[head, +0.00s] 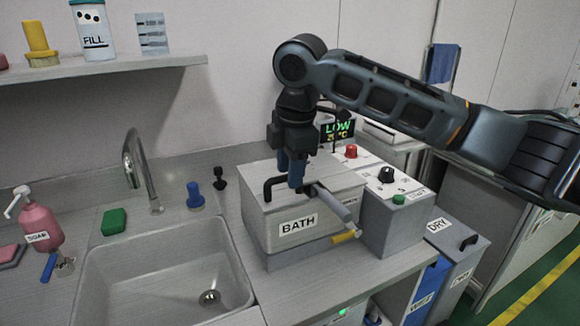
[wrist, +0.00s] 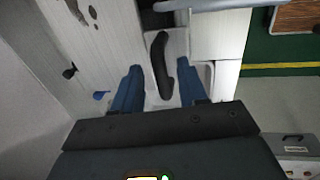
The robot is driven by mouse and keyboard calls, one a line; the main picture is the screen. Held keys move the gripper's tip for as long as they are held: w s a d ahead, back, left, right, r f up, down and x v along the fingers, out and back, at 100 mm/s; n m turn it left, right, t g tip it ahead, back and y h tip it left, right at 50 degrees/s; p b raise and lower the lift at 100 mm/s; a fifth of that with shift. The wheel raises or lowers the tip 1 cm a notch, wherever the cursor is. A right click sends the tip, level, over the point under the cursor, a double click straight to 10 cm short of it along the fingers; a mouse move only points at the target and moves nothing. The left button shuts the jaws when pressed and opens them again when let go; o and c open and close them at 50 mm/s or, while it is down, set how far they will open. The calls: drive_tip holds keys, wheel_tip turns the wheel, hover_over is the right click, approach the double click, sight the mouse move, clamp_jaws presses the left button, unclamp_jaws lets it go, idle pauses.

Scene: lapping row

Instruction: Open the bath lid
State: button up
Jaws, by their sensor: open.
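The bath (head: 297,225) is a grey box with a "BATH" label, standing on the counter right of the sink. Its grey lid (head: 330,180) looks closed on top. A black handle (head: 272,187) stands on the lid; in the wrist view the handle (wrist: 161,66) lies between my two blue fingers. My gripper (head: 291,180) points down over the lid at the handle, and its fingers are open on either side of it, with gaps to both fingers in the wrist view. Whether the fingertips reach down to handle height is hard to tell.
The sink (head: 165,275) and tap (head: 140,170) are left.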

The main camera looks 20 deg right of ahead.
clamp_jaws()
idle(0.6)
